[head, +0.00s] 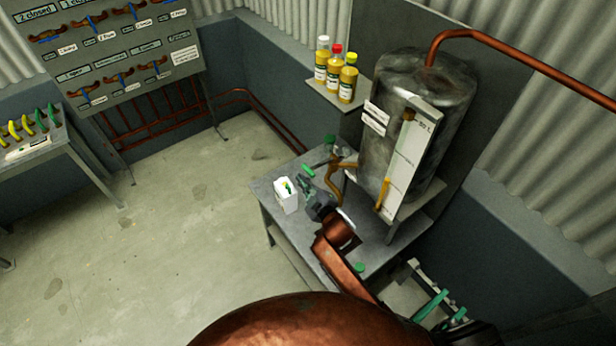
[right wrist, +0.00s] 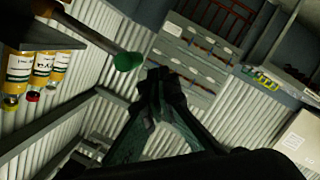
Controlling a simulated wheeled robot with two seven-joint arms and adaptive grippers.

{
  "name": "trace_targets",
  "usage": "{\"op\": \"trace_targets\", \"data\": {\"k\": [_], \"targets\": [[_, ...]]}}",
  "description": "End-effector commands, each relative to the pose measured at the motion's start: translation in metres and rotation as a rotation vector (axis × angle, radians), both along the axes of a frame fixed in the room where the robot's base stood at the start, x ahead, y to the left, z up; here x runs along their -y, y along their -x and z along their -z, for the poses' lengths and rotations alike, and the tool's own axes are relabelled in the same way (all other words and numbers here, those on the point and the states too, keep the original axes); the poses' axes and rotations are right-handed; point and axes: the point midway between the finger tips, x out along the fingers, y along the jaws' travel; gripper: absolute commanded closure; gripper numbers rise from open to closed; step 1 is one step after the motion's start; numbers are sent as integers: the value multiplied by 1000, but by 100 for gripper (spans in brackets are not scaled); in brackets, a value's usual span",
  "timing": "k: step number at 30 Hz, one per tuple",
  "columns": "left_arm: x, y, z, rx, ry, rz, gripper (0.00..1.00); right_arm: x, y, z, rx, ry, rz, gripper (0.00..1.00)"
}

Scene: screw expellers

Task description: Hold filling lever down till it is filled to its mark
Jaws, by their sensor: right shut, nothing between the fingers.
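A dark metal tank (head: 420,105) stands on a stand above the grey table (head: 268,189). A tan curved pipe (head: 336,184) comes down from its front. A small green piece (head: 308,171) shows beside my right gripper (head: 306,190). In the right wrist view a brown rod with a green knob (right wrist: 128,61), which looks like the lever, lies left of my gripper tips (right wrist: 158,85), apart from them. My right gripper is shut and empty. A white container (head: 287,198) stands just left of it; its fill mark cannot be made out. My left gripper is not in view.
Three yellow bottles (head: 334,70) stand on a wall shelf. A valve board (head: 120,50) and a side table with colored handles (head: 30,140) are at the left. A green disc (head: 360,266) lies on the table's near end. The floor at left is clear.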

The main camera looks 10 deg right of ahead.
Motion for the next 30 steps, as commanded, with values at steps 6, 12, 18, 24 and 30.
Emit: {"op": "trace_targets", "data": {"k": [6, 12, 18, 24, 30], "targets": [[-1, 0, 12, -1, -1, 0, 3, 17, 51, -1, -4, 5, 3, 100], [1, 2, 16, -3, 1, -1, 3, 24, 78, -8, -4, 3, 2, 100], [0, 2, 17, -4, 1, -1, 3, 25, 88, -11, -3, 2, 2, 100], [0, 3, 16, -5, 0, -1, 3, 25, 88, -12, -3, 2, 2, 100], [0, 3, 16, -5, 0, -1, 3, 25, 88, -12, -3, 2, 2, 100]]}}
